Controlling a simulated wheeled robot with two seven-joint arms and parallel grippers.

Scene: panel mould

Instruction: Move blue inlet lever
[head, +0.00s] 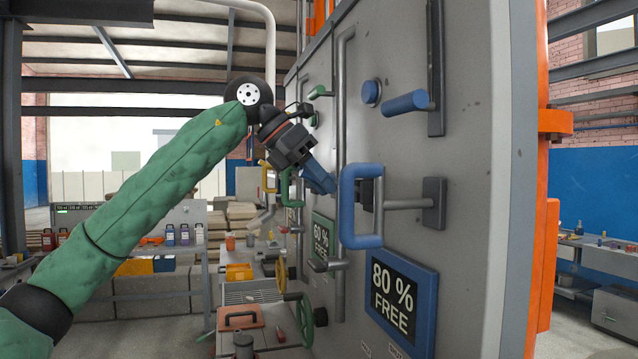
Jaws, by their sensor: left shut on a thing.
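My left gripper (304,162) reaches in from the left on the green-sleeved arm. It is shut on a blue lever (319,179), whose grip shows slanting down and right from the jaws. The lever is beside the grey panel's vertical pipe, left of the blue loop handle. Its upper end is hidden by the gripper, and where it joins the panel cannot be made out. My right gripper is not in view.
The grey panel (465,220) carries a blue loop handle (360,225), a blue bar handle (406,103), a blue knob (371,92) and an "80 % FREE" sign (398,300). A green handwheel (304,320) and a cluttered bench stand below left.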

